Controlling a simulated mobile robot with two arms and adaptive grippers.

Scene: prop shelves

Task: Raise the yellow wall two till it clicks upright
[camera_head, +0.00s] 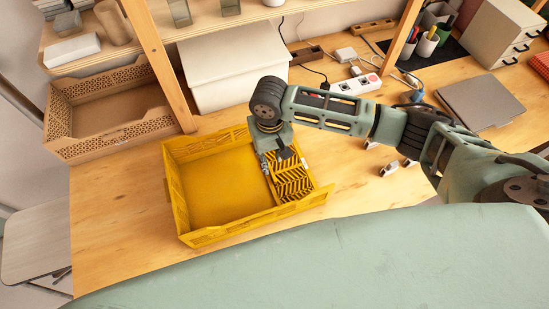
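A yellow crate (178,203) sits on the wooden table, its inside empty. Its left, back and front walls stand up. A slatted yellow wall (293,186) with a chevron pattern lies low at the crate's right end, apparently folded down or strongly tilted; its exact angle is unclear. No number shows on it. My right gripper (284,164) points down over the far part of this wall. Its two fingertips look spread apart, with nothing clearly held between them. Whether they touch the wall cannot be told. My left gripper is out of view.
A tan perforated crate (120,137) stands behind on the left, beside a wooden shelf post (160,62). A white bin (236,66) is behind the yellow crate. A power strip (354,85), cables and a grey laptop (480,102) lie to the right.

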